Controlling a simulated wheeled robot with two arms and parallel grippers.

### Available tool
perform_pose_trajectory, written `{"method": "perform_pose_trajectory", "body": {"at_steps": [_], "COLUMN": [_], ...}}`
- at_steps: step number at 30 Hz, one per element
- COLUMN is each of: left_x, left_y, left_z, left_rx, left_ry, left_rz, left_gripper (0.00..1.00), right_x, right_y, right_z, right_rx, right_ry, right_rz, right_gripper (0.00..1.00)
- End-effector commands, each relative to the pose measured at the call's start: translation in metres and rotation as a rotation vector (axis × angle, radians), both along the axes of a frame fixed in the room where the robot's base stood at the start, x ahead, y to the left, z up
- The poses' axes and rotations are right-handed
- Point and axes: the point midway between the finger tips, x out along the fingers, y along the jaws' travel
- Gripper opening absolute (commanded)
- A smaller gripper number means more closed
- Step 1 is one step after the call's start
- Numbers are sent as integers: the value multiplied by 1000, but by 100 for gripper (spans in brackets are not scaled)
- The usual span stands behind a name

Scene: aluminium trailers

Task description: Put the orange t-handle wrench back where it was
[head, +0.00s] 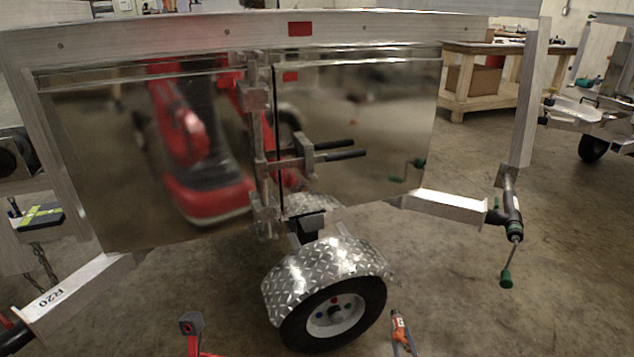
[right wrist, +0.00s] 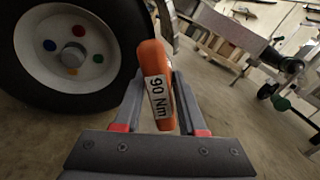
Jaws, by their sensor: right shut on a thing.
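The orange t-handle wrench (head: 398,328) is near the bottom of the head view, just right of the trailer wheel. In the right wrist view its orange handle (right wrist: 153,58) carries a white "90 Nm" label and stands between my fingers. My right gripper (head: 404,344) is shut on this handle; its fingers also show in the right wrist view (right wrist: 159,82). The wrench's far end is hidden behind the handle. A grey and red part of my left gripper (head: 191,324) shows at the bottom, left of the wheel; its jaw opening cannot be made out.
The trailer wheel (head: 335,315) has coloured nuts and a diamond-plate fender (head: 325,268). The trailer's shiny side panel (head: 365,130) stands above it. A jack with a green handle (head: 506,278) hangs at right. A wooden workbench (head: 485,85) stands behind. Floor right of the wheel is clear.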

Motion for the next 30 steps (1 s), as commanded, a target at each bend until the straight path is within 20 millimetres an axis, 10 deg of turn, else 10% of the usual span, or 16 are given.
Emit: {"method": "perform_pose_trajectory", "body": {"at_steps": [30], "left_x": [5], "left_y": [-2], "left_z": [16], "left_rx": [9], "left_ry": [30], "left_rz": [9], "left_gripper": [50], "right_x": [0], "right_y": [-3], "right_z": [19], "right_rx": [5], "right_ry": [1], "right_rz": [-28], "right_gripper": [0]}}
